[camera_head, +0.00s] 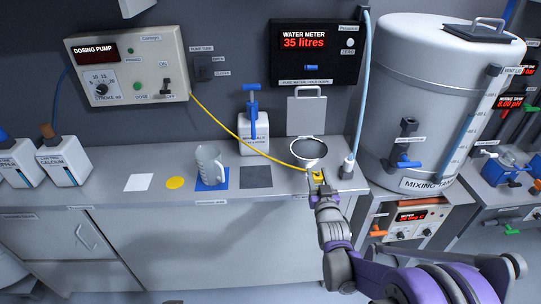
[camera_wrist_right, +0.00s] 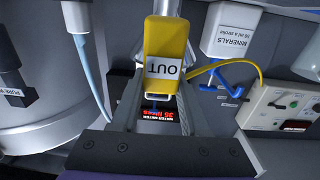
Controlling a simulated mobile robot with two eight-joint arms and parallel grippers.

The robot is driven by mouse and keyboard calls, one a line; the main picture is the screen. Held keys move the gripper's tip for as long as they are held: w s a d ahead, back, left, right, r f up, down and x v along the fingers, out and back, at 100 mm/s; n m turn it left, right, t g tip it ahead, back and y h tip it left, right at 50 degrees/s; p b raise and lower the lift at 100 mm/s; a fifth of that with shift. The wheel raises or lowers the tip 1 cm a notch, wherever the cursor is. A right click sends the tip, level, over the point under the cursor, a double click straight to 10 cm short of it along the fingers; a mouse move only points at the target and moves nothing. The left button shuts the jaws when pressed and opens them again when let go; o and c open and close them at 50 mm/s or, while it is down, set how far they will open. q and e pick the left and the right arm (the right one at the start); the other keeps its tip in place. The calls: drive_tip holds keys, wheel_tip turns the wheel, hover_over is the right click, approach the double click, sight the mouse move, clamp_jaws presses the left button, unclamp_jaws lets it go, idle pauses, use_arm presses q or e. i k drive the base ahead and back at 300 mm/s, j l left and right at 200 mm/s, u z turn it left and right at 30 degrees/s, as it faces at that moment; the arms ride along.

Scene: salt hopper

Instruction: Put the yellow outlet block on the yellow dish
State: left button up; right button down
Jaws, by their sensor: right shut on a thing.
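The yellow outlet block (camera_wrist_right: 166,55), marked OUT, is shut between the fingers of my right gripper (camera_wrist_right: 163,100) in the right wrist view. In the head view the block (camera_head: 318,177) shows small at the tip of my right gripper (camera_head: 319,180), at the counter's front edge, just below a round dark-mouthed vessel. A yellow line runs from the block to the dosing pump. The yellow dish (camera_head: 174,183) is a flat round disc on the counter, well left of my right gripper. It is bare. My left gripper is not in view.
A clear jug (camera_head: 209,165) on a blue mat (camera_head: 212,184) and a dark grey square (camera_head: 256,177) lie between block and dish. The minerals bottle (camera_head: 254,134), round vessel (camera_head: 309,150) and dosing pump (camera_head: 127,68) stand behind. The mixing tank (camera_head: 430,90) is at right.

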sight(175, 183)
drive_tip(key=j+z, duration=0.35)
drive_tip(key=j, duration=1.2)
